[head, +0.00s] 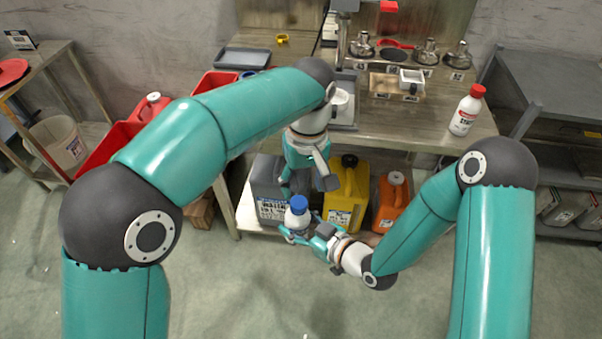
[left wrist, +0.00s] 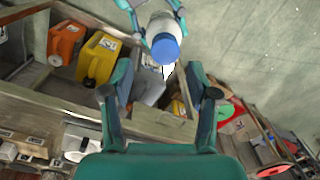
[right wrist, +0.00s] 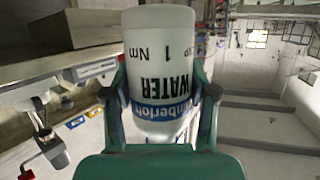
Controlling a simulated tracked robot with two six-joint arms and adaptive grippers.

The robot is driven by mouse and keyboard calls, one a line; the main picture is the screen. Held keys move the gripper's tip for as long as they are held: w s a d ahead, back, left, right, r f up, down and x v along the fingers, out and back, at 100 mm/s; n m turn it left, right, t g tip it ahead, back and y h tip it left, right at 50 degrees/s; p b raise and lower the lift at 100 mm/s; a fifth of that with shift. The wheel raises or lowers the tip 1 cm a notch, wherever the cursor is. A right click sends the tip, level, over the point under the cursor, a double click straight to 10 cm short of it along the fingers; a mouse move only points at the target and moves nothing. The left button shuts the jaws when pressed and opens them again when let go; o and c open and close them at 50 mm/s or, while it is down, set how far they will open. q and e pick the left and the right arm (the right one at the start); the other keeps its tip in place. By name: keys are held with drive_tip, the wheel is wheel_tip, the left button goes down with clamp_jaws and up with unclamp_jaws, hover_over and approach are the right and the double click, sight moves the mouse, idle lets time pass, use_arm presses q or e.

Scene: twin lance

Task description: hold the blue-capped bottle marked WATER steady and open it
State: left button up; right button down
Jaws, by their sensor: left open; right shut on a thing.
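The white bottle with a blue cap (head: 299,205) is held upright in front of the lower shelf. My right gripper (head: 300,232) is shut on its body from the right. In the right wrist view the bottle (right wrist: 163,70) appears upside down, its label reading WATER and 1 Nm between the fingers. My left gripper (head: 308,182) points down just above the cap, open and empty, apart from it. In the left wrist view the blue cap (left wrist: 165,48) lies beyond the spread fingers, with the right gripper's fingers around the bottle.
A red-capped bottle (head: 466,110) stands on the workbench (head: 420,126) at the right. Grey (head: 268,190), yellow (head: 347,196) and orange (head: 390,203) canisters stand on the lower shelf behind the held bottle. The floor in front is clear.

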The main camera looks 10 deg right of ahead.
sight(299, 201)
use_arm(q)
drive_tip(key=m, duration=0.7)
drive_tip(key=shift+a+r, duration=0.15)
drive_tip(key=shift+r, duration=0.05)
drive_tip(key=m, duration=0.4)
drive_tip(key=shift+s+r, duration=0.1)
drive_tip(key=shift+r, duration=0.1)
drive_tip(key=m, duration=0.4)
drive_tip(key=r+m, duration=0.1)
drive_tip(key=m, duration=0.2)
drive_tip(key=shift+s+a, duration=0.1)
drive_tip(key=shift+a, duration=0.05)
drive_tip(key=shift+m, duration=0.4)
drive_tip(key=shift+r, duration=0.4)
drive_tip(key=shift+s+f+t, duration=0.15)
drive_tip(key=shift+f+t, duration=0.15)
drive_tip(key=shift+f, duration=0.1)
drive_tip(key=f, duration=0.6)
drive_tip(key=shift+w+a+f, duration=0.15)
drive_tip(key=shift+w+f, duration=0.05)
drive_tip(key=shift+f, duration=0.2)
